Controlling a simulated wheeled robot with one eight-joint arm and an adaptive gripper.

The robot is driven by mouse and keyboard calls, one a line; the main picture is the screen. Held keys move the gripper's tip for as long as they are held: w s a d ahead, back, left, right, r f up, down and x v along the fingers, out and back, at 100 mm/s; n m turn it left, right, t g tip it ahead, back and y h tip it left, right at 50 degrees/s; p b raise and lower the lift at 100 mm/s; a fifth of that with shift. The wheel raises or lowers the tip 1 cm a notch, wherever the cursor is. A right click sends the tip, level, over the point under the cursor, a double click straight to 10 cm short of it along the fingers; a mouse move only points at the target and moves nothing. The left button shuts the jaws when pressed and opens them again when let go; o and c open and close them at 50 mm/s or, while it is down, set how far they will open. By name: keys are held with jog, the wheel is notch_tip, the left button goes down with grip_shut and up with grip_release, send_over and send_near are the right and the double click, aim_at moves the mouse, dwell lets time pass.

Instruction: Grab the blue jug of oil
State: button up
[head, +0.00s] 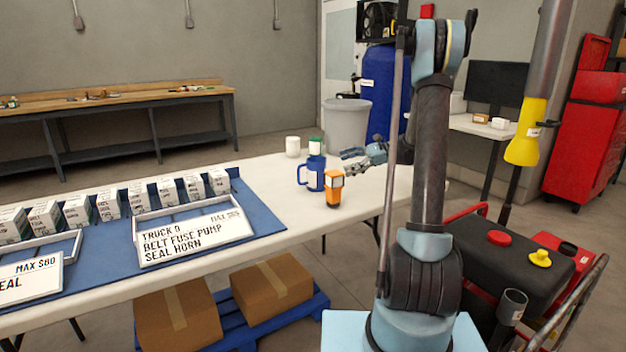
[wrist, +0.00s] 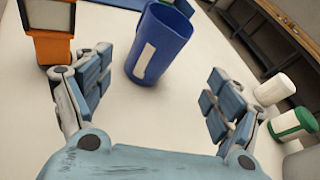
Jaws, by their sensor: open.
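The blue jug (head: 313,174) stands upright on the white table, with its handle on the left in the head view. In the wrist view the blue jug (wrist: 158,42) is ahead of my gripper, roughly between the fingers' lines and nearer the left finger, with a pale label on its side. My gripper (wrist: 160,95) is open and empty. In the head view my gripper (head: 354,160) is just right of the jug and apart from it. No oil shows inside the jug.
An orange device (head: 334,188) stands close beside the jug; it is by my left finger in the wrist view (wrist: 50,45). A white and green container (head: 315,147) and a white cup (head: 292,146) stand behind. A blue mat (head: 270,215) with boxes lies left.

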aim_at(313, 175)
jog(key=d+f+y, duration=0.1)
jog(key=w+d+f+g, duration=0.1)
jog(key=f, duration=0.1)
jog(key=w+d+f+m+g+y, duration=0.1)
jog(key=shift+w+f+y, duration=0.2)
jog(key=shift+f+y, duration=0.1)
jog(key=shift+d+f+g, duration=0.25)
jog(key=shift+f+g, duration=0.05)
jog(key=shift+f, duration=0.1)
jog(key=s+a, duration=0.1)
jog(key=a, duration=0.4)
jog(key=s+a, duration=0.1)
jog(key=a, duration=0.5)
jog(key=s+a, duration=0.1)
jog(key=a, duration=0.5)
jog(key=shift+s, duration=0.35)
jog(key=shift+d, duration=0.1)
jog(key=c, duration=1.4)
jog(key=shift+r, duration=0.1)
